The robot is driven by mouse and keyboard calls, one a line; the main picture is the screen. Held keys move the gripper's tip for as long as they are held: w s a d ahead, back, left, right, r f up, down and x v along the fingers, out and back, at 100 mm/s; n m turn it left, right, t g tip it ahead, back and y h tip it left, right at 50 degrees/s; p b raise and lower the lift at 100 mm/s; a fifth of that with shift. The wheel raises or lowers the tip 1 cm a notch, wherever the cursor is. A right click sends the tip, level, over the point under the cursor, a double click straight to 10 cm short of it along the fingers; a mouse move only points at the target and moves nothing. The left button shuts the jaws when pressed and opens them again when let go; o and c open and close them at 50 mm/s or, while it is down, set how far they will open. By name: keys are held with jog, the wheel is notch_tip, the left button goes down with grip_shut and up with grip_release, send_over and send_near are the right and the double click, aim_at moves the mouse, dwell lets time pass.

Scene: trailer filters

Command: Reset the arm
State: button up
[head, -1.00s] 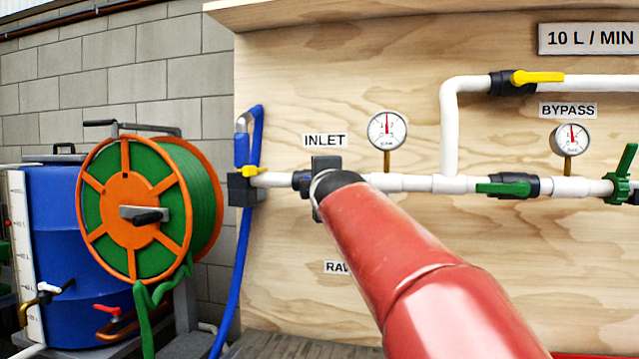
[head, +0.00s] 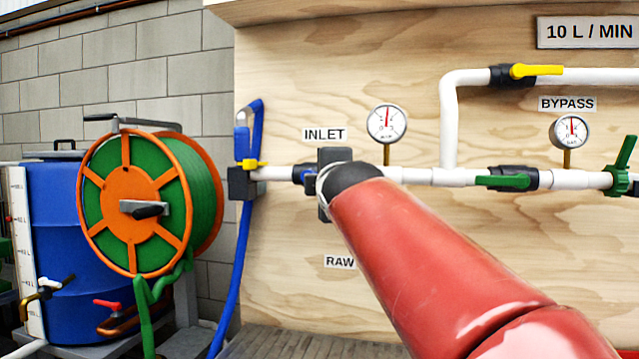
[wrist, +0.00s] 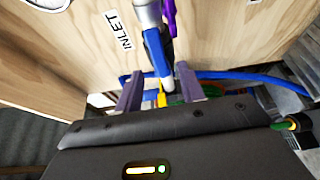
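My red arm reaches from the lower right of the head view to the pipe just under the INLET label (head: 324,134). In the wrist view my gripper (wrist: 158,82) has its two grey-purple fingers spread apart, with nothing visibly clamped. A blue hose end (wrist: 157,50) and a bit of yellow show in the gap between the fingers; I cannot tell how far beyond the tips they are. In the head view the yellow-handled inlet valve (head: 252,164) is left of my arm's end. The wrist hides part of the inlet pipe.
The plywood panel (head: 290,220) carries white pipes, two gauges (head: 387,123), a yellow-handled upper valve (head: 536,71) and a green bypass valve (head: 505,181). A green hose reel (head: 135,205) and a blue barrel (head: 60,270) stand at the left. A blue hose (head: 243,250) hangs beside the panel.

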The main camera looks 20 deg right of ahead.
jog(key=shift+v, duration=0.9)
jog(key=s+a+f+m+g+y, duration=0.1)
jog(key=s+a+f+m+g, duration=0.2)
jog(key=s+f, duration=0.5)
jog(key=s+a+f+m+g+y, duration=0.2)
jog(key=s+f+m+g, duration=0.3)
jog(key=f, duration=1.3)
jog(key=s+a+f+m+g+y, duration=0.1)
jog(key=s+a+f+m+g, duration=0.2)
jog(key=s+f+m, duration=0.4)
jog(key=s+a+f, duration=0.1)
jog(key=s+f, duration=0.3)
jog(key=f, duration=0.3)
jog(key=shift+g, duration=0.4)
jog(key=shift+s+r, duration=0.1)
